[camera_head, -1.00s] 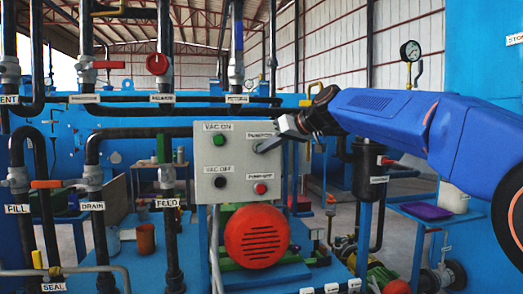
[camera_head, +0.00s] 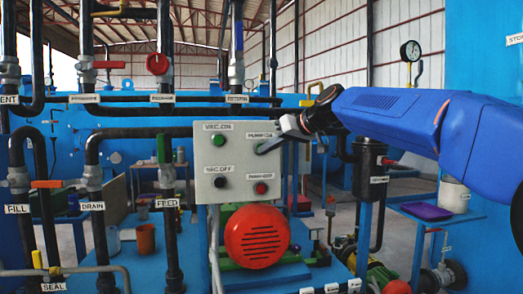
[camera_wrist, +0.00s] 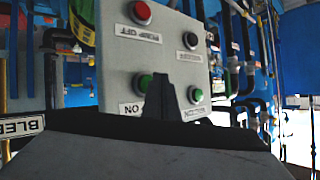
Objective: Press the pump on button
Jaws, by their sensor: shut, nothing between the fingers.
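The grey control panel (camera_head: 240,185) faces me with two rows of buttons. The pump on button (camera_wrist: 143,83) is green and sits under the red pump off button (camera_wrist: 142,12) in the turned wrist view. In the head view my gripper hides it, below its label at the upper right of the panel. My gripper (camera_head: 262,149) is shut and empty, with its tip at that button's place. In the wrist view the shut fingers (camera_wrist: 160,92) overlap the button's right edge. I cannot tell whether they touch it.
The green vac on button (camera_head: 219,140) and black vac off button (camera_head: 220,181) are on the panel's left side. An orange-red motor (camera_head: 257,236) stands below. Black pipes (camera_head: 172,240) run at the left, and a dark canister (camera_head: 369,168) stands right of the panel.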

